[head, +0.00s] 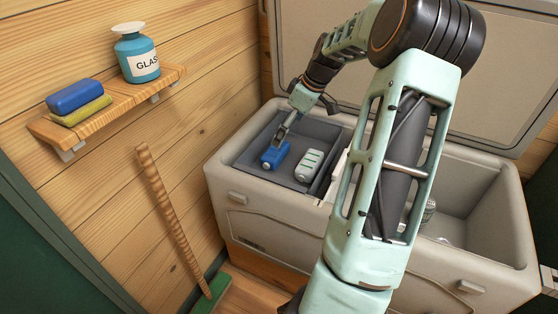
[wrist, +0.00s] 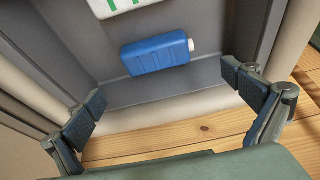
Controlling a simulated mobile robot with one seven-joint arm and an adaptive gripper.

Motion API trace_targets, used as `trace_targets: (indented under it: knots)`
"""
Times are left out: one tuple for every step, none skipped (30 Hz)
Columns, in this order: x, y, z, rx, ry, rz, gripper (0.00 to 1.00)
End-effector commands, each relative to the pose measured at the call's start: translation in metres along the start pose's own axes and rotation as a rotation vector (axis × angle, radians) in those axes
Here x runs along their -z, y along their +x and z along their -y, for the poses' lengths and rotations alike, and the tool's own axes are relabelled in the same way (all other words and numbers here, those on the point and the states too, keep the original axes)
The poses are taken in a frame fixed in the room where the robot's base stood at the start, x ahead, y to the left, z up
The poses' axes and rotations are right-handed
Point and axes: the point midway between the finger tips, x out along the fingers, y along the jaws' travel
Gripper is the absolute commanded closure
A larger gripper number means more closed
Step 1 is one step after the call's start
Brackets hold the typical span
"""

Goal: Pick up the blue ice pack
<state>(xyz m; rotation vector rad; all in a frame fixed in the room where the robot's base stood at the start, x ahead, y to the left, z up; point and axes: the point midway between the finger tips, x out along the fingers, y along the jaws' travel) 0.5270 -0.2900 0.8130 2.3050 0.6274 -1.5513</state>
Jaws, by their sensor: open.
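The blue ice pack (head: 273,158) lies in the left, shallow grey compartment of the open chest cooler (head: 262,216). In the wrist view the blue ice pack (wrist: 155,56) shows whole, with a white cap at its right end. It lies beyond the two spread fingertips, not between them. My gripper (head: 281,139) is just above the ice pack in the head view, and its tips overlap the pack's edge there. My gripper (wrist: 165,101) is open and empty; I cannot tell whether it touches anything.
A white ice pack with green marks (head: 310,164) lies right of the blue one. Compartment walls surround both. Another blue block (head: 75,96) sits on a yellow one on the wooden shelf (head: 110,101), beside a blue jar (head: 138,59). A broom (head: 172,215) leans left of the cooler.

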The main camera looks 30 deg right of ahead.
Motion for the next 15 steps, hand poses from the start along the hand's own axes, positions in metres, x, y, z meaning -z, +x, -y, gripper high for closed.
trace_targets:
  knots:
    - [-0.001,0.003,-0.001,0.0,-0.001,-0.006,0.0]
    - [-0.001,0.005,-0.002,0.0,-0.002,-0.008,0.0]
    - [0.0,0.008,-0.002,0.001,-0.003,-0.009,0.0]
    - [0.0,0.012,-0.002,0.001,-0.003,-0.01,0.0]
    - [0.0,0.016,-0.002,0.001,-0.003,-0.009,0.0]
    - [-0.001,0.022,-0.001,0.002,-0.003,-0.008,0.0]
    - [-0.001,0.027,-0.001,0.003,-0.003,-0.008,0.0]
    - [0.0,0.032,-0.001,0.002,-0.004,-0.008,0.0]
    - [0.0,0.039,-0.002,0.002,-0.004,-0.008,0.0]
    - [-0.001,0.044,-0.002,0.002,-0.003,-0.008,0.0]
    - [-0.001,0.048,-0.002,0.002,-0.003,-0.008,0.0]
    - [0.0,0.052,-0.002,0.001,-0.002,-0.008,0.0]
    - [0.0,0.055,-0.002,0.0,-0.002,-0.008,0.0]
    - [0.0,0.057,-0.002,0.0,-0.002,-0.008,0.0]
    - [0.0,0.059,-0.003,0.0,-0.002,-0.007,0.0]
